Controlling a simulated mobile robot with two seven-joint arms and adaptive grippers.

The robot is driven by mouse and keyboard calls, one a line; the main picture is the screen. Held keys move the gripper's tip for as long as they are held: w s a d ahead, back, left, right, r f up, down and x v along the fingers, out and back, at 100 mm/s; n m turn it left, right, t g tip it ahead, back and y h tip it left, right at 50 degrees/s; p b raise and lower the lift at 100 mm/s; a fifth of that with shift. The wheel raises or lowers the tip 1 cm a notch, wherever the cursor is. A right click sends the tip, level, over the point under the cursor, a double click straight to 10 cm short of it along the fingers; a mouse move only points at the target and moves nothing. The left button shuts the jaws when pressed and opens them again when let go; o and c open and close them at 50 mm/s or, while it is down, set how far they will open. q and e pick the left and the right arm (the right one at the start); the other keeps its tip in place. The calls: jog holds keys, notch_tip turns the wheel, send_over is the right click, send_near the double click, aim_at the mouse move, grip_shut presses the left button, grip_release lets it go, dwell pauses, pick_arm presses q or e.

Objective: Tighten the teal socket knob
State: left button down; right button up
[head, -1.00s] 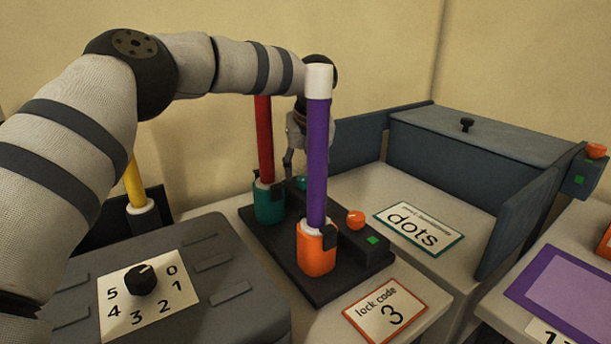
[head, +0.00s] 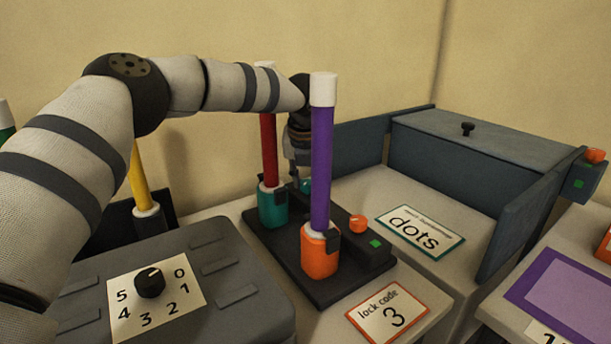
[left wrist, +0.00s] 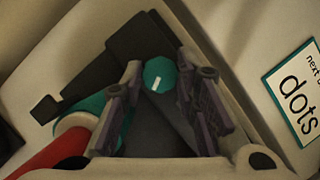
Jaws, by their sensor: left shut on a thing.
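The teal knob (head: 306,186) sits on the dark base (head: 318,290), behind the purple rod and beside the teal socket (head: 272,206). In the left wrist view the teal knob (left wrist: 160,75) shows a short white mark and lies between the fingertips. My left gripper (left wrist: 158,80) is shut on it; in the head view the gripper (head: 300,175) is partly hidden by the purple rod. A red rod (head: 269,150) stands upright in the teal socket. My right gripper is in neither view.
A purple rod (head: 321,155) stands in the orange socket (head: 320,252), close in front of my left gripper. An orange knob (head: 357,223) and a green square (head: 376,244) are at right. A dots card (head: 414,226), a lock code card (head: 388,311) and a numbered dial (head: 150,282) lie nearby.

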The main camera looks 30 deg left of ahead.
pick_arm(q)
jog(key=shift+m+h, duration=0.3)
jog(key=shift+m, duration=0.5)
jog(key=c, duration=1.3)
grip_release()
jog(key=v, duration=0.7)
jog(key=shift+s+r, duration=0.15)
jog(key=shift+s, duration=0.05)
